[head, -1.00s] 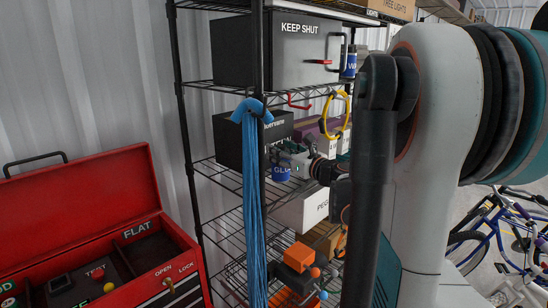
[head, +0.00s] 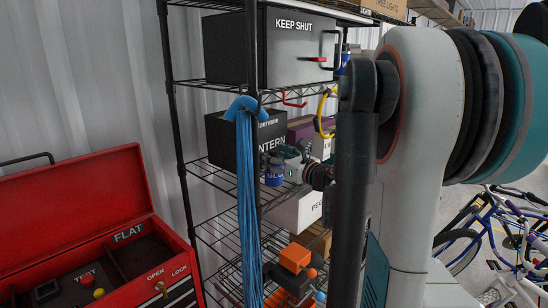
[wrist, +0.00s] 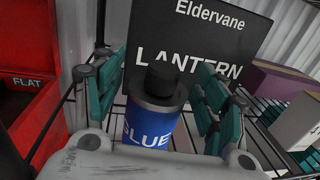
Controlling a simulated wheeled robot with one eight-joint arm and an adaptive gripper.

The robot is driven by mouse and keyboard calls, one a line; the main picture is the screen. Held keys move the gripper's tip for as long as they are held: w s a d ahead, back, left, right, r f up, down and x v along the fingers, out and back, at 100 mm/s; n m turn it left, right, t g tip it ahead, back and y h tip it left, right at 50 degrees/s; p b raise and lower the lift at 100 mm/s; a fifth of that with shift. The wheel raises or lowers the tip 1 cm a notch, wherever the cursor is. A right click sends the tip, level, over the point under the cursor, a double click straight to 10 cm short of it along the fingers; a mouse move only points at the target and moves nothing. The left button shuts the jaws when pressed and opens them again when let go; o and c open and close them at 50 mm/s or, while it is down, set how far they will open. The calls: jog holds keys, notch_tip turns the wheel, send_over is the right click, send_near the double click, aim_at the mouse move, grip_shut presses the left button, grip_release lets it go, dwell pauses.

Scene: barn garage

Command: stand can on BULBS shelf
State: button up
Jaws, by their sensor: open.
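A dark-topped can with a blue label (wrist: 150,122) stands upright between my fingers in the wrist view. The label reads like GLUE, its first letter partly hidden. In the head view the can (head: 273,177) is at the middle shelf level, in front of the black LANTERN box (head: 218,140). My gripper (wrist: 160,72) is open, with one teal-padded finger on each side of the can. In the head view my gripper (head: 291,170) is just right of the can. The can's base is hidden by my gripper. No BULBS label is readable.
The wire rack (head: 180,125) has a KEEP SHUT cabinet (head: 293,55) above and a white box (head: 296,211) lower. Blue cords (head: 248,200) hang at its front post. A purple box (wrist: 275,82) is right of the LANTERN box. A red toolbox (head: 75,200) stands left.

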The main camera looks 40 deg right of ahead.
jog(key=s, duration=1.2)
jog(key=shift+a, duration=0.3)
jog(key=shift+r, duration=0.1)
